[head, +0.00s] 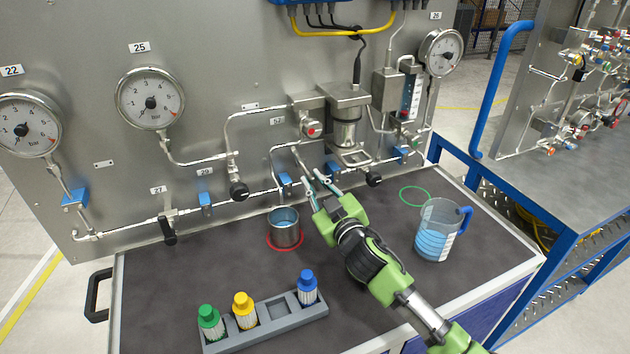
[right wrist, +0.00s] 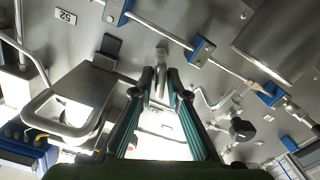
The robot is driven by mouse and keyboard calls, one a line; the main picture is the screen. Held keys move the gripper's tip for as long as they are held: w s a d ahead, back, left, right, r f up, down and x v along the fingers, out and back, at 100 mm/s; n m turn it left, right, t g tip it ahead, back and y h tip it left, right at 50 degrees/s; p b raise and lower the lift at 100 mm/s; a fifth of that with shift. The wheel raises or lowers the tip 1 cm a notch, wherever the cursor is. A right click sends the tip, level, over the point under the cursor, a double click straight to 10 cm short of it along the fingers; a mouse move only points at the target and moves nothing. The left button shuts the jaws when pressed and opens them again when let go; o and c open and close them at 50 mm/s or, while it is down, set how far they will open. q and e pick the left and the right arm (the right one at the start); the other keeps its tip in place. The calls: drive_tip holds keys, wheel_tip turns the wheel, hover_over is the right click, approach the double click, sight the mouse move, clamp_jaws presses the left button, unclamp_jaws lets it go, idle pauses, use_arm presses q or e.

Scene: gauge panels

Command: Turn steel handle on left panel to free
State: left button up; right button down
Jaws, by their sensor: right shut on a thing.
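The left panel (head: 215,80) is a grey upright board with gauges and steel pipework. My right gripper (head: 317,184) reaches up from the lower right to the pipework low on this panel. In the right wrist view its two teal fingers (right wrist: 161,82) close around a steel handle (right wrist: 162,57), one finger on each side. In the head view the handle (head: 301,160) shows just above the fingertips, and its lower end is partly hidden by them. My left gripper is in neither view.
A steel cup (head: 285,232) stands on a red ring just left of my right gripper. A blue-handled jug (head: 438,232) stands to its right, near a green ring (head: 414,187). A bottle rack (head: 270,328) is in front. Black knobs (head: 238,190) and (head: 374,179) flank the gripper.

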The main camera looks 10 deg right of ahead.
drive_tip(key=n, duration=0.3)
drive_tip(key=shift+n+p, duration=0.35)
drive_tip(key=shift+n, duration=0.05)
drive_tip(key=n, duration=0.3)
drive_tip(key=shift+a+f+n, duration=0.1)
drive_tip(key=shift+n, duration=0.2)
drive_tip(key=n+p, duration=0.1)
drive_tip(key=n, duration=0.4)
drive_tip(key=shift+f+n, duration=0.15)
drive_tip(key=shift+n, duration=0.25)
drive_tip(key=c, duration=2.2)
unclamp_jaws()
drive_tip(key=shift+o, duration=0.2)
